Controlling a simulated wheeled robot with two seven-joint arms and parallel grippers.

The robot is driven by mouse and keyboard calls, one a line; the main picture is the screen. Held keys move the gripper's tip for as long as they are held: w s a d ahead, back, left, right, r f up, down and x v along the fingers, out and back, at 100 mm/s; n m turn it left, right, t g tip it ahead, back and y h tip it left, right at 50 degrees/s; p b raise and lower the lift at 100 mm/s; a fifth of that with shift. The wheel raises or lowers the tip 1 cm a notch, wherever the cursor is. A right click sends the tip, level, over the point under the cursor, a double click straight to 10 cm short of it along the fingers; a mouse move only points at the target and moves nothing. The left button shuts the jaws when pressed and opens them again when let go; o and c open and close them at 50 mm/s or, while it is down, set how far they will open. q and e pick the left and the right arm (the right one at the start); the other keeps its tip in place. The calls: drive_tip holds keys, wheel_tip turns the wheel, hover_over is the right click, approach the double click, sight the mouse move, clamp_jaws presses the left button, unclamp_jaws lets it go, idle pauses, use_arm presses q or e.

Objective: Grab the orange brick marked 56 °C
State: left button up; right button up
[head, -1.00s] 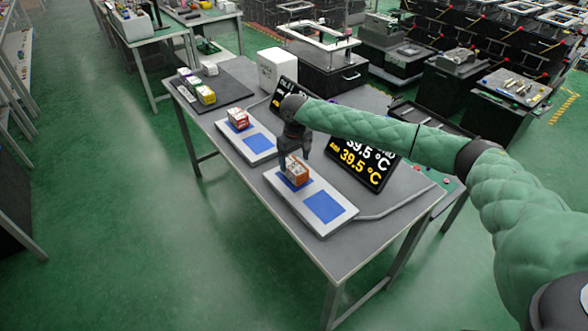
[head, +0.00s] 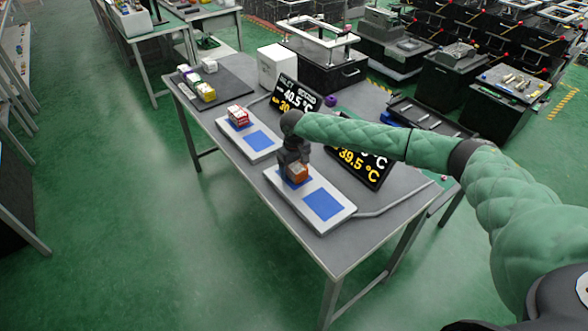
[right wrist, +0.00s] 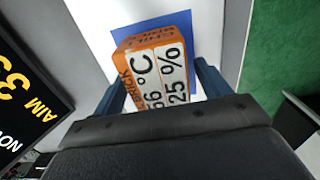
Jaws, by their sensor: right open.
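The orange brick (head: 298,173) sits on a blue square of the nearer white plate (head: 340,217). In the right wrist view the orange brick (right wrist: 155,68) shows white labels, with "6 °C" and "25 %" readable in part. My right gripper (head: 293,166) is over the brick, pointing down. In the right wrist view its two fingers (right wrist: 162,85) are open, one on each side of the brick, with a gap visible at least on the right. The gripper hides part of the brick in the head view. My left gripper is not in view.
A red brick (head: 239,115) sits on the farther white plate (head: 259,159). Black display boards (head: 356,166) stand just behind the plates. A dark mat (head: 222,82) holds several small bricks at the table's far left. A white box (head: 277,67) stands behind.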

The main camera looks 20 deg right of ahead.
drive_tip(key=shift+f+p, duration=0.25)
drive_tip(key=shift+p, duration=0.1)
idle(0.4)
drive_tip(key=c, duration=1.3)
drive_tip(key=shift+o, duration=0.2)
